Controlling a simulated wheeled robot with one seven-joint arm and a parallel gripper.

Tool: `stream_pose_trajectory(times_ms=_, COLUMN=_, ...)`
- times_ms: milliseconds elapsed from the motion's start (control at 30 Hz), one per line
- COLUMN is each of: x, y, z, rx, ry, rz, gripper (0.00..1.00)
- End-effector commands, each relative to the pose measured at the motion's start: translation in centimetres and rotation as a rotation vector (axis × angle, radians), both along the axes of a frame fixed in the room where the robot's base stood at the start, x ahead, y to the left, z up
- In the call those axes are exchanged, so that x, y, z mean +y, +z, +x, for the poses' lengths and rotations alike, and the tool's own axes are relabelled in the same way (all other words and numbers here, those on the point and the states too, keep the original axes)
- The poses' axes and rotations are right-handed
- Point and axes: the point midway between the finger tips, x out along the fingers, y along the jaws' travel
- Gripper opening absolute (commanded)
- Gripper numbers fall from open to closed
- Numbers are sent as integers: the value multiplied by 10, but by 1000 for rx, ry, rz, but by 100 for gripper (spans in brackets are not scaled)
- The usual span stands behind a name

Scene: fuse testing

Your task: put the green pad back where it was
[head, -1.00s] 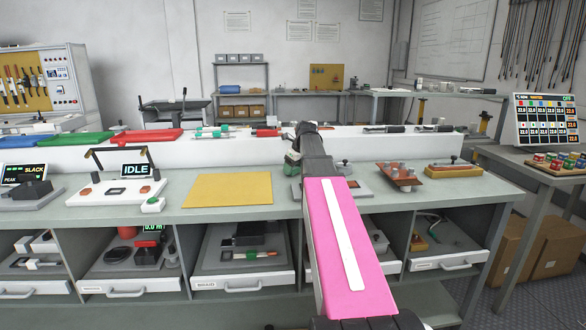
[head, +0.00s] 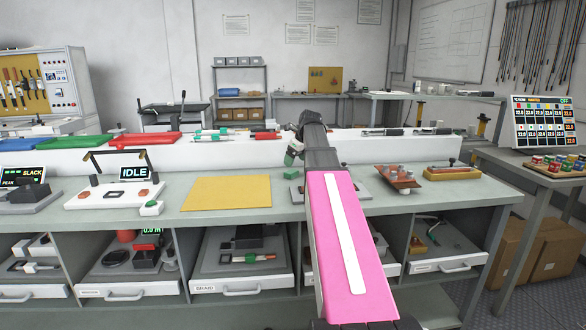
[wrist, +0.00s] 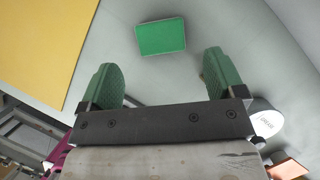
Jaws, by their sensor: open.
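The green pad (wrist: 161,37) is a flat green rectangle. In the wrist view it lies on a grey surface, beyond my fingertips and between them from side to side. My gripper (wrist: 163,75) is open, with its two green ribbed fingers apart and nothing between them. In the head view my gripper (head: 291,155) hangs over the bench, right of the yellow mat (head: 227,193).
The yellow mat (wrist: 35,45) is at the left in the wrist view. A raised white ledge (head: 380,145) runs behind the bench top. A white device reading IDLE (head: 115,193) stands left of the mat. Brown pieces (head: 397,179) stand right of my arm.

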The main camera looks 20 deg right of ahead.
Motion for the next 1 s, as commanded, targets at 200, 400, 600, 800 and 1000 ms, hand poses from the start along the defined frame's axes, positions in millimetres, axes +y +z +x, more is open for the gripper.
stream_pose_trajectory(times_ms=200, x=-8, y=35, z=-12, rx=0, ry=-1, rz=0, gripper=88)
stream_pose_trajectory(times_ms=400, x=-12, y=52, z=-18, rx=1, ry=-1, rz=1, gripper=88)
stream_pose_trajectory(times_ms=600, x=-13, y=57, z=-20, rx=1, ry=0, rz=1, gripper=88)
stream_pose_trajectory(times_ms=800, x=-13, y=56, z=-20, rx=1, ry=0, rz=0, gripper=88)
stream_pose_trajectory(times_ms=1000, x=-13, y=56, z=-20, rx=1, ry=0, rz=-1, gripper=88)
